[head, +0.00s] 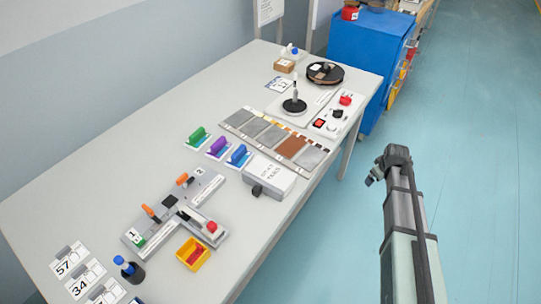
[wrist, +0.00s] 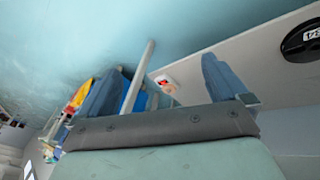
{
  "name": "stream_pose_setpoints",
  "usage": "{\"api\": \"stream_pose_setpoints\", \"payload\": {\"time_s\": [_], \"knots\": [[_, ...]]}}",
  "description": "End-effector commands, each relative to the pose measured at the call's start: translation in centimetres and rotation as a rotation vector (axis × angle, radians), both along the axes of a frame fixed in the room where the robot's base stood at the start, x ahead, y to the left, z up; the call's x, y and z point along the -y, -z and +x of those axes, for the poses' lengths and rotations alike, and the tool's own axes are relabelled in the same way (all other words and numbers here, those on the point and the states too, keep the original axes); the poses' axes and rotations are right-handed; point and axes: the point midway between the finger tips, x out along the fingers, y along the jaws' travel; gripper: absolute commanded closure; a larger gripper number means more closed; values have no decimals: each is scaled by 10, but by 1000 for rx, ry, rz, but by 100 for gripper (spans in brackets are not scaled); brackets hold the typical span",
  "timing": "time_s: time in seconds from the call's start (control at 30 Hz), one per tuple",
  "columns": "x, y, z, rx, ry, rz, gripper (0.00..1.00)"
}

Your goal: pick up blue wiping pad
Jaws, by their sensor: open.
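The blue wiping pad (head: 239,153) sits on a small white base on the table, at the right end of a short row. A purple pad (head: 217,146) and a green pad (head: 196,135) stand to its left. My gripper (wrist: 160,88) is open, with two blue-grey fingers apart and nothing between them. In the head view my arm is off the table's right edge, over the floor, well apart from the pad. I cannot make out the blue pad in the wrist view.
A white box (head: 270,174) stands close to the right of the blue pad. A strip of grey and brown panels (head: 268,133) lies behind it. Grey fixtures with orange handles (head: 150,212) and a yellow bin (head: 193,253) are in front. A blue cabinet (head: 365,65) stands beyond the table.

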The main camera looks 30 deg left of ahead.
Motion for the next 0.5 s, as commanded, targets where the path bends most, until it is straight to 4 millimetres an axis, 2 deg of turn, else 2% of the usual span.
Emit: {"api": "stream_pose_setpoints", "payload": {"time_s": [0.03,0.2,0.5], "knots": [[-20,-21,13,34,-39,0,0],[-79,-87,38,144,-171,-13,0],[-167,-193,56,307,-354,-31,0]]}}
